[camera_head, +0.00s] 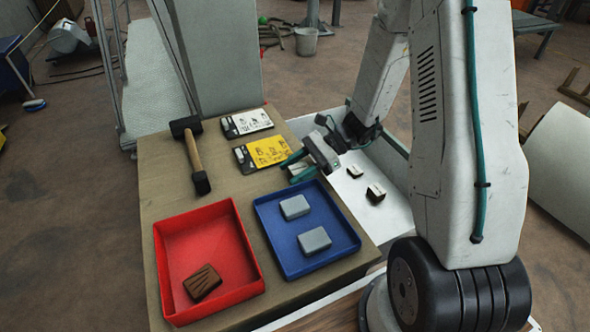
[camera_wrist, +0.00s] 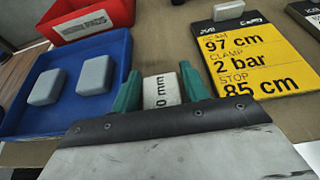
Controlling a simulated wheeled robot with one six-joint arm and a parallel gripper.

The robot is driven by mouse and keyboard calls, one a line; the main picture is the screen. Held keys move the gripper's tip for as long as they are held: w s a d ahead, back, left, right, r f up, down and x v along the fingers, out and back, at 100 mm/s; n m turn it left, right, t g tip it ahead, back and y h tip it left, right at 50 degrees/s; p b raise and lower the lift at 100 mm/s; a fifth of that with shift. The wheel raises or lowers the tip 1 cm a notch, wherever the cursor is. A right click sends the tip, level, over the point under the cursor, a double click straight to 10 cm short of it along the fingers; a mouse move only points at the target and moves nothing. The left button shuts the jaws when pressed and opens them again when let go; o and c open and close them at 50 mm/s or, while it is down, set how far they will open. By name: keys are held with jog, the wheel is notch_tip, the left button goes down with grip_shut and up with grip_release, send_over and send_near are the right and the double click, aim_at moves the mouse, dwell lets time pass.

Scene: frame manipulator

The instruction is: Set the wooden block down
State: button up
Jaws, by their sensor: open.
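A small pale block (camera_wrist: 161,92) with a white face reading "0 mm" lies between the two teal fingertips of my gripper (camera_wrist: 159,85) in the wrist view. The rest of its lettering is hidden. In the head view my gripper (camera_head: 297,167) is low over the bench, between the yellow card and the blue tray. Its fingers are open, one on each side of the block. I cannot tell whether they touch it, or whether it rests fully on the bench. Two similar labelled blocks (camera_head: 355,171) (camera_head: 376,193) lie on the white surface to the right.
A blue tray (camera_head: 262,217) holds two grey blocks. A red tray (camera_head: 160,262) holds a brown grooved block (camera_head: 203,283). A yellow card (camera_head: 263,152), a white card (camera_head: 246,122) and a mallet (camera_head: 192,158) lie on the bench (camera_head: 150,180). A grey column rises at the back.

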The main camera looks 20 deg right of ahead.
jog(key=v, duration=1.2)
jog(key=s+a+r+n+g+h, duration=0.2)
jog(key=s+a+r+n+h, duration=0.15)
jog(key=s+r+n, duration=0.2)
jog(key=s+a+r+n+g+h, duration=0.1)
jog(key=s+a+r+n+h, duration=0.25)
jog(key=r, duration=0.35)
jog(key=s+r+n+t+h, duration=0.2)
jog(key=s+r+n+h, duration=0.1)
jog(key=s, duration=0.3)
jog(key=s+a+r+n+t+h, duration=0.1)
jog(key=s+r+n+t+h, duration=0.1)
jog(key=s+n, duration=0.4)
jog(key=shift+s+r+h, duration=0.5)
jog(key=shift+h, duration=0.3)
